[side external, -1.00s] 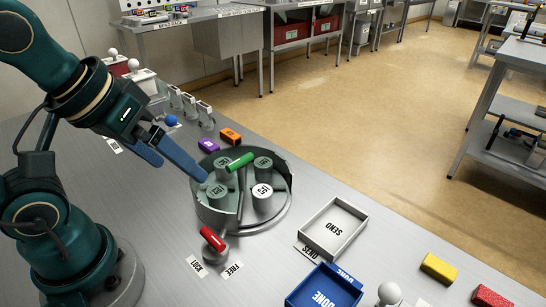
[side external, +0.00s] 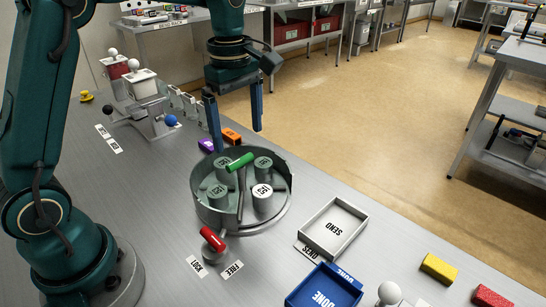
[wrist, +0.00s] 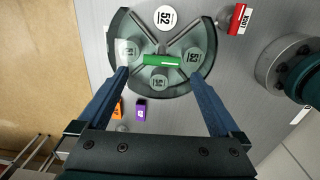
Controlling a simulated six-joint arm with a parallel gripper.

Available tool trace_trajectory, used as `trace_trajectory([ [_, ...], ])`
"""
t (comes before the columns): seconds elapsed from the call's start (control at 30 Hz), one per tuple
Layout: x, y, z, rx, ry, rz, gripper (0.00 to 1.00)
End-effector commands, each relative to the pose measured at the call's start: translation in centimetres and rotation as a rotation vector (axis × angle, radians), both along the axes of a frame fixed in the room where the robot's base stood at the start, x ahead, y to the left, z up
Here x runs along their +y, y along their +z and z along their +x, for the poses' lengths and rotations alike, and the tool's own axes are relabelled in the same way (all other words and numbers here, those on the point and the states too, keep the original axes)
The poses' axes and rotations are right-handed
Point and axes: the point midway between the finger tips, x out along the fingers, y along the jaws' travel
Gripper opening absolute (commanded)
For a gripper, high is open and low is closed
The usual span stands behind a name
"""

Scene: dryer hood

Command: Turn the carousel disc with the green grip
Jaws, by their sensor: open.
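The carousel disc (side external: 238,218) stands on the metal table inside a grey curved hood wall. Several labelled cylinders stand on it, parted by thin walls. The green grip (side external: 240,162) is a bar at the top of the disc's middle; in the wrist view the green grip (wrist: 162,60) lies crosswise between my fingers' lines. My gripper (side external: 234,142) is open and empty, pointing down above and behind the disc. In the wrist view my gripper's fingertips (wrist: 168,70) are spread to either side of the grip, apart from it.
A red handle (side external: 212,238) with LOCK and FREE labels stands in front of the disc. Purple (side external: 206,145) and orange (side external: 232,136) blocks lie behind it. A SEND tray (side external: 334,229) and blue DONE bin (side external: 324,288) are to the right.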

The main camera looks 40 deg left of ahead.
Motion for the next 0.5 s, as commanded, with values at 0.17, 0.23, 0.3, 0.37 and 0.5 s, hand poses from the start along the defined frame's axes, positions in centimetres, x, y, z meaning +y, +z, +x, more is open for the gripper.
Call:
trace_trajectory([
  [0.17,0.2,-1.7,-0.2,0.024,0.004,-0.003,1.00],
  [0.23,0.1,-2.6,-0.2,0.024,0.004,-0.003,1.00],
  [0.3,0.1,-3.5,-0.2,0.024,0.003,-0.003,1.00],
  [0.37,0.1,-4.2,-0.2,0.024,0.003,-0.003,1.00],
  [0.5,0.1,-5.4,-0.2,0.022,0.003,-0.002,1.00],
])
